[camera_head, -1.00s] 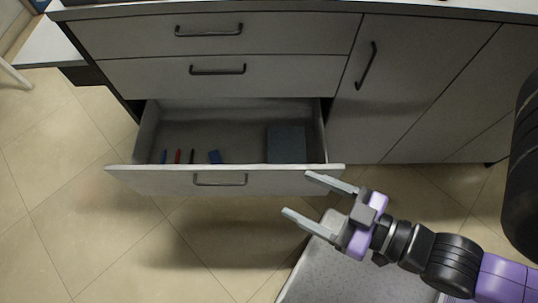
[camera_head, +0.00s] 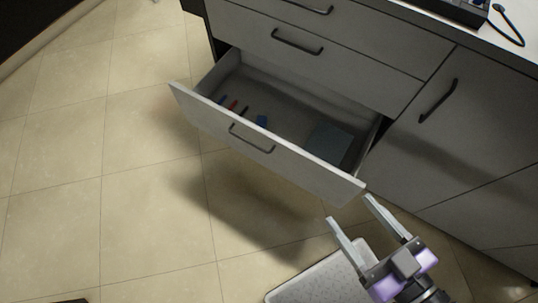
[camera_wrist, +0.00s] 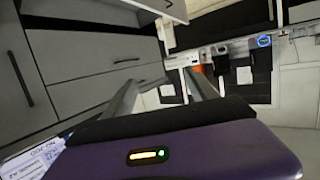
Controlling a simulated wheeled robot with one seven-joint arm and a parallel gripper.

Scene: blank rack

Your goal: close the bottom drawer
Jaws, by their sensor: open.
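The bottom drawer (camera_head: 290,165) is pulled out of the grey cabinet, and its front panel with a dark bar handle (camera_head: 251,138) faces the lower left. Inside it lie a dark grey box (camera_head: 330,143), a blue item (camera_head: 262,121) and several small pen-like items (camera_head: 233,105). My gripper (camera_head: 350,207) is open and empty, in front of the drawer's right end, with its fingers pointing up and left toward the front panel. A small gap seems to lie between them; contact cannot be told. In the wrist view, the two fingers (camera_wrist: 162,88) are spread apart with nothing between them.
Two shut drawers (camera_head: 300,42) sit above the open one, and a shut door (camera_head: 440,110) with a handle is to the right. A dark device with a cable (camera_head: 455,10) stands on the countertop. The tiled floor (camera_head: 100,150) at left is clear.

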